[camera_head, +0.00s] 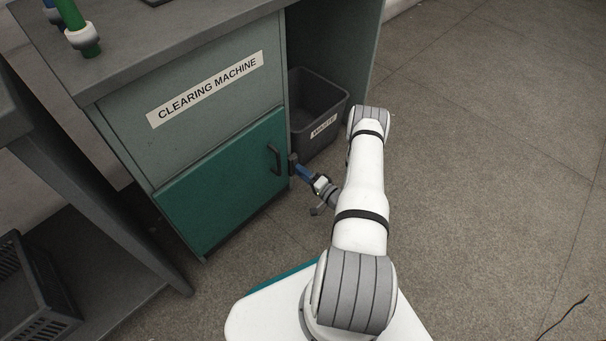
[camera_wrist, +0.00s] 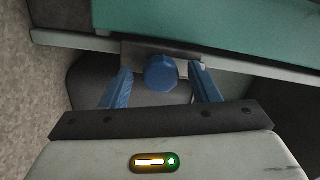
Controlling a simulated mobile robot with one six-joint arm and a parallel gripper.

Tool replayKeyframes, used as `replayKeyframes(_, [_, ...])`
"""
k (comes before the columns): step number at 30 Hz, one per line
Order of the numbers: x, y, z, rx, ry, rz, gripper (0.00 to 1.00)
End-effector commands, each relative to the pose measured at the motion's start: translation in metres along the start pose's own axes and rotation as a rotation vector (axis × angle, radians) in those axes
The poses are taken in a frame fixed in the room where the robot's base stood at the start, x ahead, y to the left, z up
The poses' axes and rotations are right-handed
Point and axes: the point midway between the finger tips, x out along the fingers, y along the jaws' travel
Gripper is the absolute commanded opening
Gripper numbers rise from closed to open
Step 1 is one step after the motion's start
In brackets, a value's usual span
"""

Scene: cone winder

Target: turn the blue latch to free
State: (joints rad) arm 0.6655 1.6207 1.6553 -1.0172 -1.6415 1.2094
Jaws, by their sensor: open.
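The blue latch (camera_wrist: 161,73) is a round, faceted blue knob on a grey plate at the edge of the teal door (camera_wrist: 220,30). My gripper (camera_wrist: 161,68) is open, with one blue finger on each side of the latch and a visible gap on both sides. In the head view my gripper (camera_head: 303,173) is at the right edge of the teal door (camera_head: 225,180), near its dark handle (camera_head: 273,158). The latch cannot be made out clearly in the head view. The door looks shut.
The cabinet labelled "CLEARING MACHINE" (camera_head: 205,90) stands at the left. A dark labelled bin (camera_head: 318,108) stands just behind my gripper. A black crate (camera_head: 30,295) is at the lower left. The floor to the right is open, with a thin cable (camera_head: 562,318) lying there.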

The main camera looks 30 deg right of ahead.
Motion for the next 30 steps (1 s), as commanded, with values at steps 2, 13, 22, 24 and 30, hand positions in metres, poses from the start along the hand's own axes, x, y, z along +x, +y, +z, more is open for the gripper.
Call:
replayKeyframes(2, [-0.009,-0.001,-0.001,0.003,0.002,0.002,0.55])
replayKeyframes(13, [-0.067,-0.001,-0.001,0.002,0.003,0.002,0.55])
replayKeyframes(22, [-0.077,0.000,0.001,0.001,0.000,0.001,0.55])
replayKeyframes(24, [-0.076,0.000,0.001,0.001,0.000,0.001,0.55])
replayKeyframes(30, [-0.076,0.000,0.001,0.001,0.000,0.001,0.55])
